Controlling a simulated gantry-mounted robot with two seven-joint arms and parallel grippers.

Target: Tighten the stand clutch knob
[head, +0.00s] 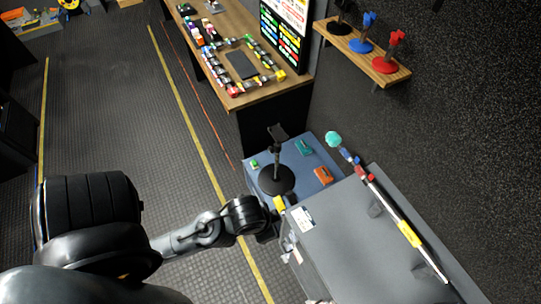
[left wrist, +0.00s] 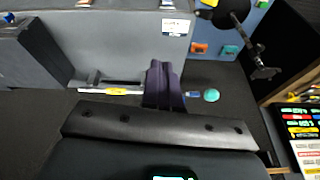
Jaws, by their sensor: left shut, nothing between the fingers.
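A stand with a round black base (head: 276,180) and an upright post stands on a blue-topped surface in the head view. A small dark clamp-like head (head: 278,132) tops it. The stand also shows at the upper right of the left wrist view (left wrist: 240,28), and its head piece appears there lower right. I cannot single out the clutch knob. My left gripper (left wrist: 164,70) has its fingers together and empty, apart from the stand and to its left in the left wrist view. In the head view its wrist is just in front of the stand's base; the fingers are hard to make out.
The blue surface (head: 312,160) bears small teal, orange and green items. A grey case (head: 345,235) stands close on the right, with a striped rod (head: 405,232) along it. A wooden desk (head: 225,75) and a wall shelf (head: 365,52) lie beyond. Open floor is on the left.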

